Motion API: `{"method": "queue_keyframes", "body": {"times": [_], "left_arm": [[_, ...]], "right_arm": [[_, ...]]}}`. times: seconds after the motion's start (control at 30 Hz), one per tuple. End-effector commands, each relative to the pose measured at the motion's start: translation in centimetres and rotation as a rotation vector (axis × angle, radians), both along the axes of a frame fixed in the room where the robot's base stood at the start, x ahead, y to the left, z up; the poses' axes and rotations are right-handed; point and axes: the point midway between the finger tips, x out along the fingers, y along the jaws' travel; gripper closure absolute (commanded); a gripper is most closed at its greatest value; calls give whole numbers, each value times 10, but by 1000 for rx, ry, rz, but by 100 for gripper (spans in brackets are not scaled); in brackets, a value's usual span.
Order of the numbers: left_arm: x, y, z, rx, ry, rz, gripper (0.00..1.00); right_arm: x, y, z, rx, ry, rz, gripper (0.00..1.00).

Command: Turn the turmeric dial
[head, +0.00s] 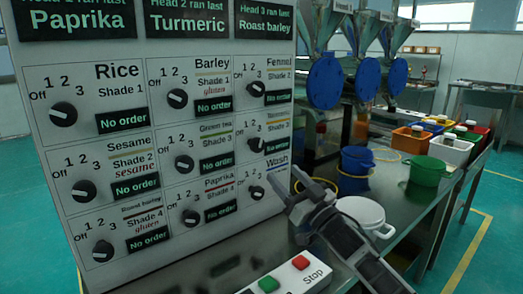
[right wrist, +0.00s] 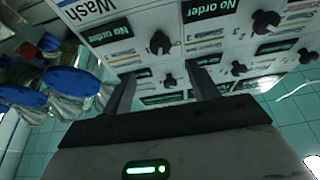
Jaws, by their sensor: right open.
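The turmeric dial (head: 256,145) is a black knob with a white mark, in the middle row of the panel's right column, left of its "No order" display. My right gripper (head: 297,180) is open and empty, near the panel's lower right edge, beside the Wash dial (head: 257,193). It stands apart from the turmeric dial. In the right wrist view, my right gripper (right wrist: 162,74) has both fingers spread towards the panel. My left gripper is not in view.
The grey panel (head: 130,160) holds several other dials close together. A button box (head: 285,277) with green and red buttons lies in front. A white lidded pot (head: 362,215), a blue bucket (head: 356,160) and a green bucket (head: 427,170) stand to the right.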

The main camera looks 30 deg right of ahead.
Motion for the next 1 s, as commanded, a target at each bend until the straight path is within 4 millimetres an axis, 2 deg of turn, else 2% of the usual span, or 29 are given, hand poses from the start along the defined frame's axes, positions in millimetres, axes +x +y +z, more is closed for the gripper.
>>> {"method": "queue_keyframes", "body": {"times": [0.03,0.3,0.5,0.67,0.93,1.0], "left_arm": [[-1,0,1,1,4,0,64],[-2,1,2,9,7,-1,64],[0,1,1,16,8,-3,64],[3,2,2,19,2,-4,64],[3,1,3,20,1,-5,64],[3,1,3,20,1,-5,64]], "right_arm": [[12,0,8,-1,-5,0,41],[64,5,29,2,-3,-1,41],[88,7,38,1,-1,0,41],[96,8,40,0,0,0,41],[96,8,40,0,1,1,41],[96,8,40,1,1,0,60]]}}
